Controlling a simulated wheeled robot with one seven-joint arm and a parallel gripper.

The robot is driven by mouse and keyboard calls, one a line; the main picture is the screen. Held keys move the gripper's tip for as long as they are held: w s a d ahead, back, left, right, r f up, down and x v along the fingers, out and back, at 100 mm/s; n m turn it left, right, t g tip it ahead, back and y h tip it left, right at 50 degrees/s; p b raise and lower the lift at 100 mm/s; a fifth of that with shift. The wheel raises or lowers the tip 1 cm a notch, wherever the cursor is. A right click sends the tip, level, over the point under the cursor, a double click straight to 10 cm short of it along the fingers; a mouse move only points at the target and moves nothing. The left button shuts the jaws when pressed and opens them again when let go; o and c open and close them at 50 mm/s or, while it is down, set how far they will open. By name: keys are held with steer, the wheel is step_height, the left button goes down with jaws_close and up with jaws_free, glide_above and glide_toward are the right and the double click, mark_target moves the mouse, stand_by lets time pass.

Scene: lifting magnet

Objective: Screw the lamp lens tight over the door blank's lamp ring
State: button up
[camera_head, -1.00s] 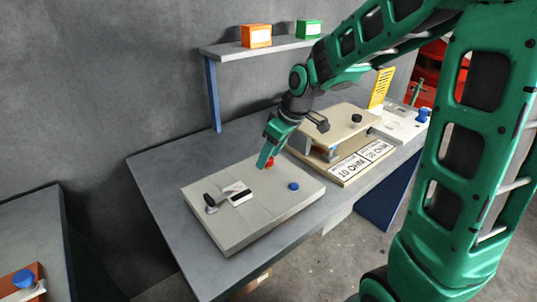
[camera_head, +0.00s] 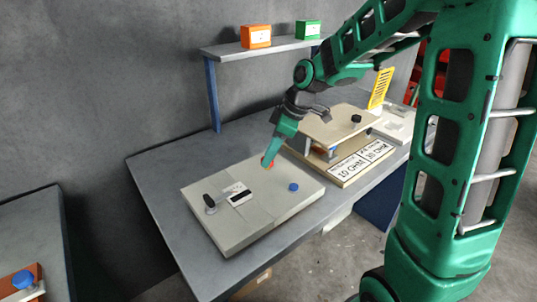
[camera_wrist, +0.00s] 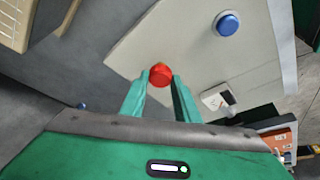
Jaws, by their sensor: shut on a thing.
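The door blank (camera_head: 275,205) is a pale grey slab lying flat on the workbench; it also shows in the wrist view (camera_wrist: 200,30). The lamp lens is a red cap (camera_wrist: 160,72) near the blank's back edge. My gripper (camera_wrist: 161,78) is shut on the red lens, one green finger on each side of it. In the head view my gripper (camera_head: 268,160) reaches down to the blank and mostly covers the lens. The lamp ring is hidden under the lens, so I cannot tell how the lens is seated.
A shelf (camera_head: 270,47) holds orange and green boxes.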

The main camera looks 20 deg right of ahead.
steer(key=m+t+h, duration=0.1)
steer(key=m, duration=0.3)
steer(key=shift+s+a+m, duration=0.1)
steer(key=shift+s+m, duration=0.05)
steer(key=shift+m, duration=0.15)
steer(key=o, duration=1.5)
steer(key=shift+r, duration=3)
